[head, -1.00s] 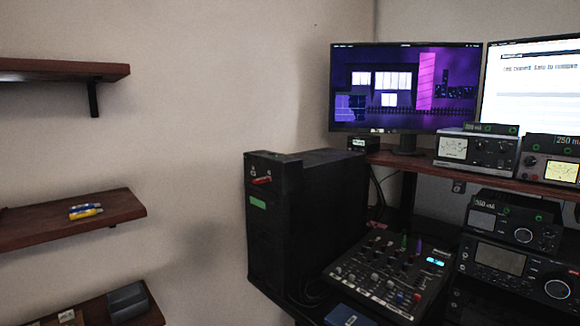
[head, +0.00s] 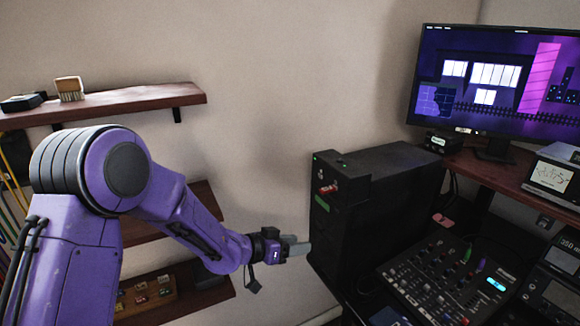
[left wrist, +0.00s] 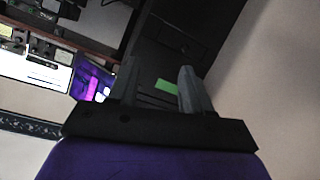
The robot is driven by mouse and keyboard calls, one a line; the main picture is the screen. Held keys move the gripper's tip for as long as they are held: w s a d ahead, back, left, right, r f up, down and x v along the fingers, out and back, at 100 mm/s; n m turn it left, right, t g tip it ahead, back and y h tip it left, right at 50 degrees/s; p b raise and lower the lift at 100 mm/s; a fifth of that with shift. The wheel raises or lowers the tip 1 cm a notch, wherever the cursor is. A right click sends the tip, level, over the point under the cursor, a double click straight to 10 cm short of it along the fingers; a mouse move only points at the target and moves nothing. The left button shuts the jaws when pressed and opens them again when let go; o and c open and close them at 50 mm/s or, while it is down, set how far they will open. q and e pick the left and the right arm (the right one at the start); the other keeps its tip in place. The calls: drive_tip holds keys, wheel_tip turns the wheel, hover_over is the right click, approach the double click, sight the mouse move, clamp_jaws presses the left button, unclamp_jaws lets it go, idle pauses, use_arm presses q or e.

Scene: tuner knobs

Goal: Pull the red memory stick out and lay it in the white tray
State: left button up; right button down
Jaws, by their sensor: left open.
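The red memory stick (head: 328,188) sticks out of the upper front of a black computer tower (head: 385,190) in the head view. My left gripper (head: 297,247) is open and empty, to the left of the tower's front and lower than the stick. In the left wrist view my open left gripper (left wrist: 158,68) points at the dark tower, with a green label (left wrist: 166,86) showing between its fingers. I cannot make out the stick there. I see no white tray in either view. My right gripper is not in view.
Wooden shelves (head: 150,98) hang on the left wall, partly hidden by my left arm. A mixer (head: 450,285) stands right of the tower, below a monitor (head: 490,80) and radio gear. The wall space above my gripper is clear.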

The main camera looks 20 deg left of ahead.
sight(329, 188)
use_arm(q)
wheel_tip(329, 188, up, 16)
drive_tip(key=w+a+m+h+p, duration=0.1)
drive_tip(key=w+a+m+p, duration=0.1)
drive_tip(key=m+p, duration=0.15)
drive_tip(key=shift+m, duration=0.35)
drive_tip(key=p+x, duration=0.1)
drive_tip(key=x, duration=0.9)
drive_tip(key=shift+w+d+f, duration=0.1)
drive_tip(key=shift+d+f, duration=0.1)
drive_tip(key=shift+d, duration=0.05)
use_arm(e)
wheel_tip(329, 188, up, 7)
use_arm(q)
drive_tip(key=shift+c, duration=0.3)
clamp_jaws()
